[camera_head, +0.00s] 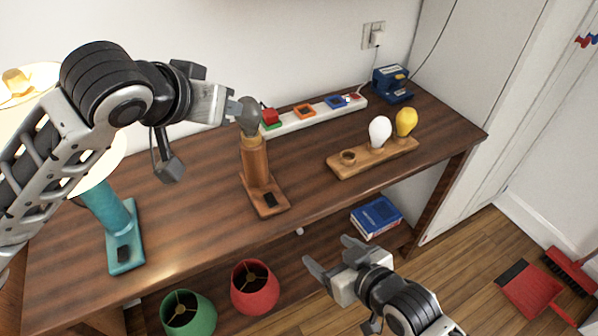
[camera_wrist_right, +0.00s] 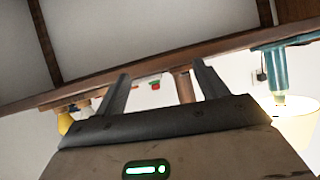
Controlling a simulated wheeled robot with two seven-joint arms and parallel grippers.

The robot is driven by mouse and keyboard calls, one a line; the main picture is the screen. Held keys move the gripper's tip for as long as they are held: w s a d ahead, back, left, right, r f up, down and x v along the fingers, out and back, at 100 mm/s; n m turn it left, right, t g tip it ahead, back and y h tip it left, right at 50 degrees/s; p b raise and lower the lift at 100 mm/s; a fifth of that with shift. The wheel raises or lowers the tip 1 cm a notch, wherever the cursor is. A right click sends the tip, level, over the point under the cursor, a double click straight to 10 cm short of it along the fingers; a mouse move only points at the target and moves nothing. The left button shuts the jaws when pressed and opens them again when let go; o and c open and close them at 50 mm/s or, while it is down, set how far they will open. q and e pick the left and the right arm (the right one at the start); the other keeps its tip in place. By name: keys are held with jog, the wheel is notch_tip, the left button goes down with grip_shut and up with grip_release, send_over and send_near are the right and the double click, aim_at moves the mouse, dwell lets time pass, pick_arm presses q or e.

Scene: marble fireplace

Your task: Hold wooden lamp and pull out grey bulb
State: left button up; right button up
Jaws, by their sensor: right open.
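The wooden lamp (camera_head: 255,165) stands upright on the table, with a dark switch on its base. The grey bulb (camera_head: 249,116) is at the top of its post. My left gripper (camera_head: 236,107) is at the bulb from the left, its fingertips against or around it; whether they are closed on it I cannot tell. My right gripper (camera_head: 333,262) is open and empty, in front of the table's front edge, below and right of the lamp. In the right wrist view, which appears upside down, the lamp's post (camera_wrist_right: 185,87) shows beyond the two open fingers (camera_wrist_right: 162,85).
A teal lamp (camera_head: 124,249) stands at left. A wooden holder (camera_head: 350,165) carries a white bulb (camera_head: 380,132) and a yellow bulb (camera_head: 406,122). A power strip (camera_head: 286,126) lies behind. Green (camera_head: 188,313) and red (camera_head: 254,287) shades sit below the tabletop.

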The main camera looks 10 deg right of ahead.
aim_at(263, 168)
jog(key=w+a+r+n+y, duration=0.3)
jog(key=w+r, duration=0.6)
jog(key=r, duration=0.2)
jog(key=x, duration=1.6)
jog(key=shift+a+f, duration=0.1)
jog(key=shift+a, duration=0.2)
